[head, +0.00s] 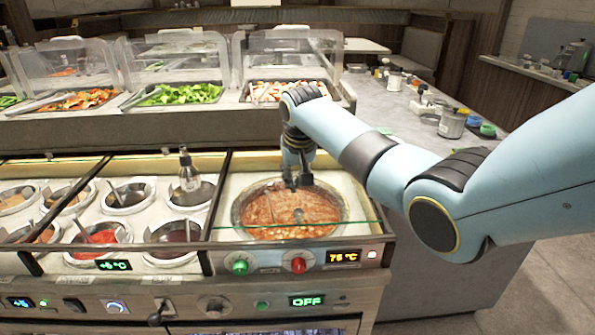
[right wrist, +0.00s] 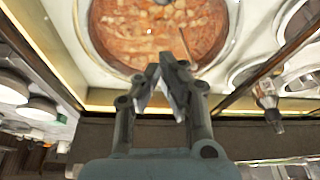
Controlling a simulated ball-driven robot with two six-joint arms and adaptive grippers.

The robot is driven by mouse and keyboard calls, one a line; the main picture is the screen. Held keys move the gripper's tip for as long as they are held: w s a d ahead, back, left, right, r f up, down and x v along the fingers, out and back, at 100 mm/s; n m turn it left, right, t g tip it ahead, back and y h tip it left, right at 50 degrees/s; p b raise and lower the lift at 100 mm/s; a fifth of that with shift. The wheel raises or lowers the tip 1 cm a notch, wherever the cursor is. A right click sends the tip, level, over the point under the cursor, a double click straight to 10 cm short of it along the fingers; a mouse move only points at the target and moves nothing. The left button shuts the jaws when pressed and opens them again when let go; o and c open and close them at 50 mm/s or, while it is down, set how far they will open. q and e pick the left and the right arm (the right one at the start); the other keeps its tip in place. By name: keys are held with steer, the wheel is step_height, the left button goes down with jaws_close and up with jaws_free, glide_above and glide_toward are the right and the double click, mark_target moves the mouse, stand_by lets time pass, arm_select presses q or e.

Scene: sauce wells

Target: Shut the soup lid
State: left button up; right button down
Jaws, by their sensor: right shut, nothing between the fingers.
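The soup well (head: 240,212) is a round pot of orange-red soup (head: 275,212) at the right end of the counter. The soup surface shows, and I cannot clearly make out a separate lid. A thin green-tinted glass edge (head: 300,234) crosses in front of the well. My right gripper (head: 299,184) points down over the back part of the well, shut and empty. In the right wrist view the soup (right wrist: 150,40) lies beyond my closed fingertips (right wrist: 162,78). Whether the fingers touch anything is unclear. My left gripper is not in view.
Clear domed covers (head: 180,60) stand over food trays at the back. A red knob (head: 298,265) and a green knob (head: 240,266) are on the front panel.

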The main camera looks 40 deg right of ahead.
mark_target(297, 207)
steer(key=x, duration=0.3)
steer(key=shift+f, duration=0.1)
steer(key=shift+s+a+f, duration=0.15)
steer(key=shift+s, duration=0.1)
steer(key=s, duration=0.1)
steer(key=p, duration=0.1)
steer(key=s+a+p, duration=0.1)
steer(key=shift+s+r, duration=0.25)
steer(key=shift+s, duration=0.05)
steer(key=shift+s+a, duration=0.1)
steer(key=shift+s, duration=0.1)
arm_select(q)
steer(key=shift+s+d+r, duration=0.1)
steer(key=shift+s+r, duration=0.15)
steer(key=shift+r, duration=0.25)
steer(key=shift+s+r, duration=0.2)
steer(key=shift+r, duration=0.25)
arm_select(e)
steer(key=shift+f, duration=0.1)
